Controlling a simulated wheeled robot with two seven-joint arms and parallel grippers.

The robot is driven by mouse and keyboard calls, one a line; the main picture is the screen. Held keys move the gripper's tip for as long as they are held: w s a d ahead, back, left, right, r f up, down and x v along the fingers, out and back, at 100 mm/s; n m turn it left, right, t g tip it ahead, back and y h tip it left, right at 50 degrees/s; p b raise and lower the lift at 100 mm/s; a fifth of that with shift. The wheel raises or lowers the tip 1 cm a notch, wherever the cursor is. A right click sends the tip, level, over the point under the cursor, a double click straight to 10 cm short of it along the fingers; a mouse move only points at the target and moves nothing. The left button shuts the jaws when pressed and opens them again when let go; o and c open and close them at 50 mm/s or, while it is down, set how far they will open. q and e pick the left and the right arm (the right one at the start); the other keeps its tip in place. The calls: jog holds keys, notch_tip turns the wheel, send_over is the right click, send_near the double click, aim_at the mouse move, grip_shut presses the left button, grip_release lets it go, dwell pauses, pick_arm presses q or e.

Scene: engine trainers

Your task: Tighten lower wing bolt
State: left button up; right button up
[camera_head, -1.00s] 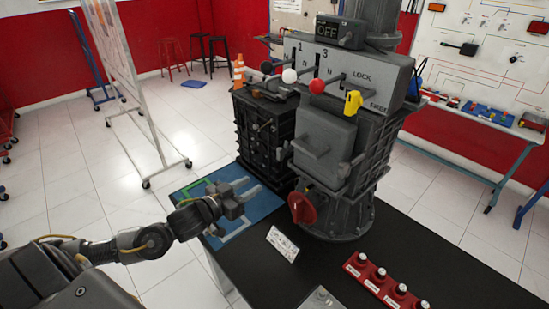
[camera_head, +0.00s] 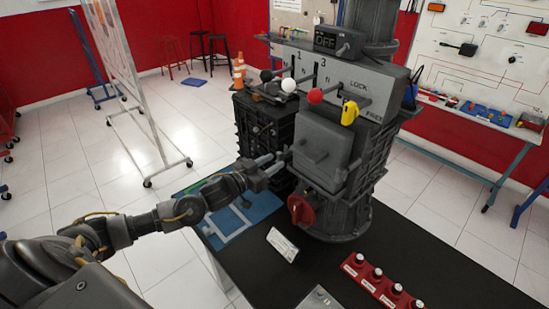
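A grey engine trainer (camera_head: 372,165) stands on the black table. Its front carries a grey box cover (camera_head: 328,141) with a bar handle. A small dark fitting at the cover's lower left edge may be the lower wing bolt; it is partly hidden by my fingers and too small to be sure of. My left gripper (camera_head: 277,163) reaches in from the left, its two fingers apart and pointing at that edge. I cannot tell whether the fingertips touch it. My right gripper is not in view.
A red valve handle (camera_head: 301,209) sits just below the cover. Levers with black, white and red (camera_head: 315,96) knobs and a yellow handle (camera_head: 349,113) stand above. A blue mat (camera_head: 243,222), a white card (camera_head: 282,244) and a red button strip (camera_head: 382,282) lie on the table.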

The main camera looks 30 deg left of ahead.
pick_arm(q)
jog(key=shift+w+d, duration=0.25)
jog(key=shift+w, duration=0.45)
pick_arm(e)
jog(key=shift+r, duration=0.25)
pick_arm(q)
jog(key=shift+c, duration=0.5)
grip_shut()
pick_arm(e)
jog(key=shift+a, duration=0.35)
